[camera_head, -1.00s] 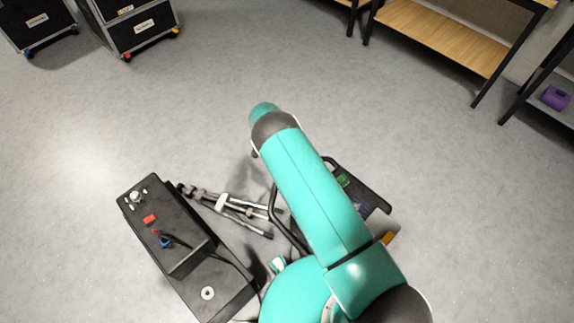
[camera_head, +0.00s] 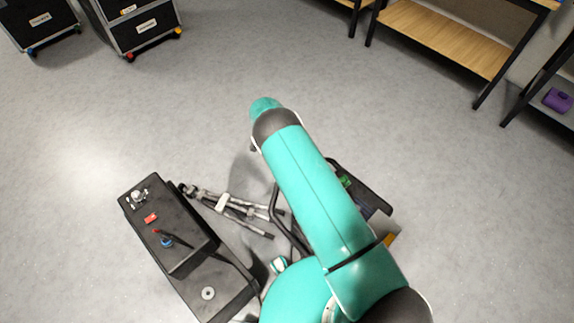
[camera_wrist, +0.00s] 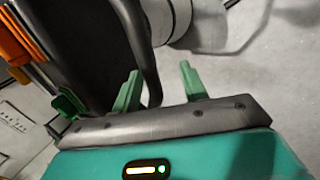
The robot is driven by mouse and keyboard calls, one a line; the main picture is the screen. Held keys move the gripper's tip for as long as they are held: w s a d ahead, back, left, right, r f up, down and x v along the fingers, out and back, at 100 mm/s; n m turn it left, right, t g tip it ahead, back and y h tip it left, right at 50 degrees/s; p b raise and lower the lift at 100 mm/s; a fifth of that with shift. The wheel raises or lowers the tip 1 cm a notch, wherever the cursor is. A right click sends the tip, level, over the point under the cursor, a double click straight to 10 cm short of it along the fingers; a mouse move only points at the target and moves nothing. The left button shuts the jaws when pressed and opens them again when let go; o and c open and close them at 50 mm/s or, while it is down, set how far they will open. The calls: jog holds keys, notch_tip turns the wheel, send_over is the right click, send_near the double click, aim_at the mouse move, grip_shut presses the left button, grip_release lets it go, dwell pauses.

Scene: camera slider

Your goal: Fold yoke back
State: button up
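My gripper (camera_wrist: 158,70) is open, with a wide gap. The left finger is close to the bar; I cannot tell if they touch. The right finger is clear of it. In the head view my arm hides the gripper and part of the bar.
A black box (camera_head: 165,225) with a red button and small knobs stands at the lower left. A folded tripod (camera_head: 222,202) lies between it and the bar. Black cases (camera_head: 135,28) and wooden-shelved racks (camera_head: 445,38) stand at the back. The floor between is clear.

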jog(key=v, duration=1.1)
jog(key=s+d+r+n+t+y, duration=0.15)
jog(key=d+r, duration=0.25)
jog(key=r, duration=0.7)
jog(key=s+d+r+n+t+y, duration=0.15)
jog(key=d+r, duration=0.25)
jog(key=r, duration=0.7)
jog(key=s+d+r+t+y, duration=0.1)
jog(key=s+d+r, duration=0.25)
jog(key=r, duration=0.75)
jog(key=s+d+r+n+t, duration=0.1)
jog(key=s+d+r+n, duration=0.15)
jog(key=s+r, duration=0.3)
jog(key=s+d+r+n+t, duration=0.1)
jog(key=s+d+r+t, duration=0.2)
jog(key=s, duration=0.4)
jog(key=s+d+n+t, duration=0.1)
jog(key=s+d+n, duration=0.1)
jog(key=s, duration=1.2)
jog(key=shift+s+d+r+t, duration=0.15)
jog(key=shift+s+d+t, duration=0.15)
jog(key=shift+d, duration=0.3)
